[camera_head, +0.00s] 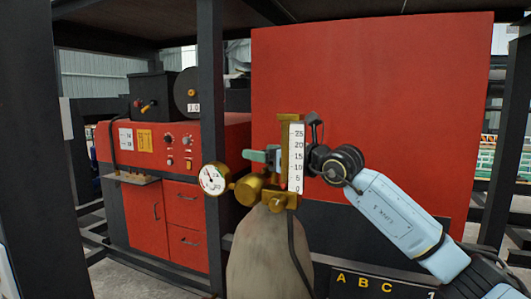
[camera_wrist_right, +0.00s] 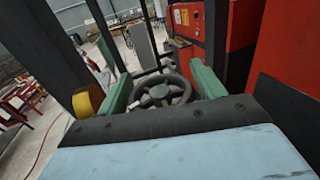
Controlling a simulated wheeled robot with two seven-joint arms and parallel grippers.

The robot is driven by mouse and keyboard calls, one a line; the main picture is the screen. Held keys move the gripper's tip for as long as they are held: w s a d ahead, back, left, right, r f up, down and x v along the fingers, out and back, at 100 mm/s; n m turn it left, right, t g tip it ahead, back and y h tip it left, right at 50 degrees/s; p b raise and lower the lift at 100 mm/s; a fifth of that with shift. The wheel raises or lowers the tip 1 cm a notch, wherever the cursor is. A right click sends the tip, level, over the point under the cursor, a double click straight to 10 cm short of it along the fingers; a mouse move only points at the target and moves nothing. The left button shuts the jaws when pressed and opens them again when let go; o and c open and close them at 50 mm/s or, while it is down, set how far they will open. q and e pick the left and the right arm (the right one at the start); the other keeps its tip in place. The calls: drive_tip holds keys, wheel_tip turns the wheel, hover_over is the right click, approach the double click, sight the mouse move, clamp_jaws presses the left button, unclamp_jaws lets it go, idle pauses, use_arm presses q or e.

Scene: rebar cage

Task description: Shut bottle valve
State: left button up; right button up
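The bottle (camera_head: 265,260) is a grey-beige cylinder standing upright at the bottom middle of the head view. On top sit a brass valve body (camera_head: 250,190), a round white gauge (camera_head: 213,178) and an upright white flow scale (camera_head: 296,155). In the right wrist view the dark, spoked handwheel (camera_wrist_right: 160,93) lies between the two green fingers of my right gripper (camera_wrist_right: 163,80). The fingers are wide apart, one on each side of the wheel; whether they touch its rim is unclear. In the head view the right gripper (camera_head: 262,156) is partly hidden behind the flow scale. My left gripper is out of view.
A large red panel (camera_head: 380,100) stands close behind the bottle. A red cabinet (camera_head: 180,205) with drawers, knobs and a black machine on top stands at the left. Dark steel posts (camera_head: 211,120) frame the space. A dark hose (camera_head: 298,250) hangs down the bottle.

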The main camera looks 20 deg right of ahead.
sight(266, 151)
drive_tip(key=shift+o, duration=1.2)
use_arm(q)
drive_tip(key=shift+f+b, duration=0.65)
use_arm(e)
wheel_tip(266, 151, up, 10)
drive_tip(key=shift+r, duration=0.1)
